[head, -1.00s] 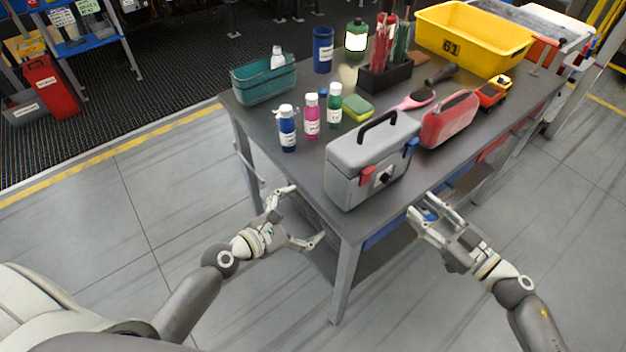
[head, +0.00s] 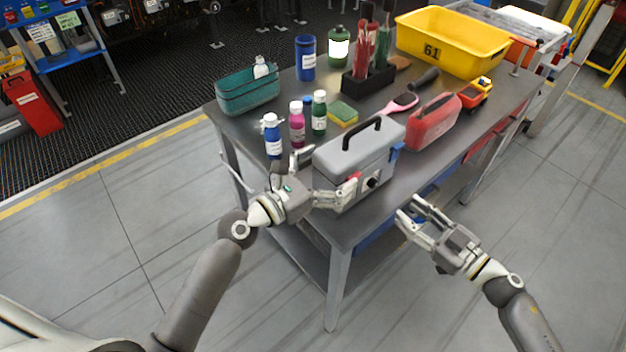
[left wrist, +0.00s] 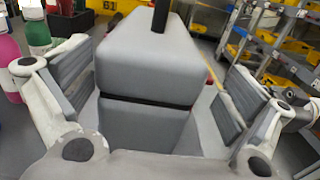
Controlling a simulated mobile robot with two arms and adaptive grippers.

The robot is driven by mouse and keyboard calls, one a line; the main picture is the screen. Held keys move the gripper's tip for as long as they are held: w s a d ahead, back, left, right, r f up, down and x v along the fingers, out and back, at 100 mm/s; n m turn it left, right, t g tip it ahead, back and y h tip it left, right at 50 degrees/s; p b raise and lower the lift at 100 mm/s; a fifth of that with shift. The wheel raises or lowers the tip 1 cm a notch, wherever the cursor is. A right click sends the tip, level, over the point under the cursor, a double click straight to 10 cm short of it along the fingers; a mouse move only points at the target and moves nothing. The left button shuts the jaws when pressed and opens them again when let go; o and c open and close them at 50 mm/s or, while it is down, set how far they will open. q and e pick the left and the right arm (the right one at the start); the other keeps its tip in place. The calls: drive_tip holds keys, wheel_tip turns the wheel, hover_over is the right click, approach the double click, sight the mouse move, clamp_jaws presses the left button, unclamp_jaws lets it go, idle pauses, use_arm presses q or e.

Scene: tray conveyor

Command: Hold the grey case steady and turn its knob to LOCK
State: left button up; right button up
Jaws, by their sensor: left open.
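The grey case (head: 355,150) with a black handle (head: 365,137) stands upright at the near edge of the table. Its dark knob (head: 372,182) is on the front face, with its setting too small to read. My left gripper (head: 327,178) is open at the case's left end, one finger at the back and one across the front near the knob. In the left wrist view, the case (left wrist: 145,70) stands between the spread fingers, with gaps on both sides. My right gripper (head: 408,207) is open and empty off the table's near edge, right of and below the case.
Bottles in blue (head: 273,140), pink (head: 297,125) and green (head: 319,115) stand close behind my left gripper. A teal bin (head: 248,92) and a yellow crate (head: 453,45) stand farther back.

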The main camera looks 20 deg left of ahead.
use_arm(q)
drive_tip(key=shift+x, duration=1.45)
drive_tip(key=shift+c, duration=0.3)
drive_tip(key=c, duration=1.5)
